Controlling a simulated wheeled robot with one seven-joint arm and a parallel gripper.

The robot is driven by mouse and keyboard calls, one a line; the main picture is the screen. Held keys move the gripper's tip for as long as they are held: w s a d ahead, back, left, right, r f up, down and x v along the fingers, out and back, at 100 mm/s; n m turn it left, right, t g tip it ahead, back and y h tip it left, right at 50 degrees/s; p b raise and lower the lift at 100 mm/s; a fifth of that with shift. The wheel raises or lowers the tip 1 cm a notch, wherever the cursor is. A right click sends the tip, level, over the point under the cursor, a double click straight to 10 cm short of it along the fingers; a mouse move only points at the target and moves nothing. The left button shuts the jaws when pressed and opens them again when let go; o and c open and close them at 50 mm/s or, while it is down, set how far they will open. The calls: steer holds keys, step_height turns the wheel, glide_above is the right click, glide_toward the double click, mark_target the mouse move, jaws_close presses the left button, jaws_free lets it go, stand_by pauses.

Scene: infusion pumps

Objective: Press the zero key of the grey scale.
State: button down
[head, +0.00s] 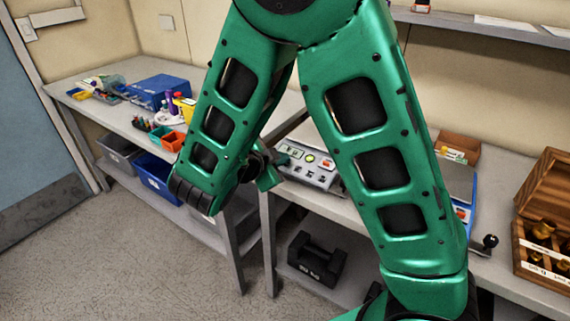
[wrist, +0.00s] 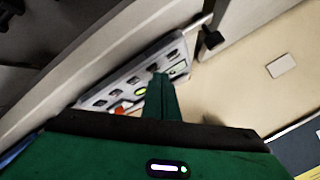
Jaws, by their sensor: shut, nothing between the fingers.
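The grey scale's control panel (head: 308,172) shows on the bench in the head view, left of my large green arm link, which hides part of the area to its right. It carries a small display, a yellow-green round mark and several keys. In the wrist view the panel (wrist: 110,93) lies slanted, with a row of dark keys, a green mark and a red one. My gripper (wrist: 158,76) is shut and empty, its fingertips in front of the panel's middle. In the head view my gripper (head: 268,180) is at the panel's left end. Contact with a key cannot be told.
A wooden box of brass weights (head: 540,235) stands at the right. A blue case (head: 158,90) and small bins (head: 170,140) fill the left bench. A black weight (head: 316,260) sits on the lower shelf. Open floor lies at the front left.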

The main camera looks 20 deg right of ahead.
steer(key=shift+f, duration=0.25)
stand_by(0.4)
steer(key=shift+r, duration=0.15)
steer(key=shift+s+a+r, duration=0.1)
steer(key=shift+r, duration=0.45)
steer(key=r, duration=0.3)
steer(key=a+r, duration=0.1)
steer(key=r, duration=0.1)
steer(key=shift+s, duration=0.35)
stand_by(0.7)
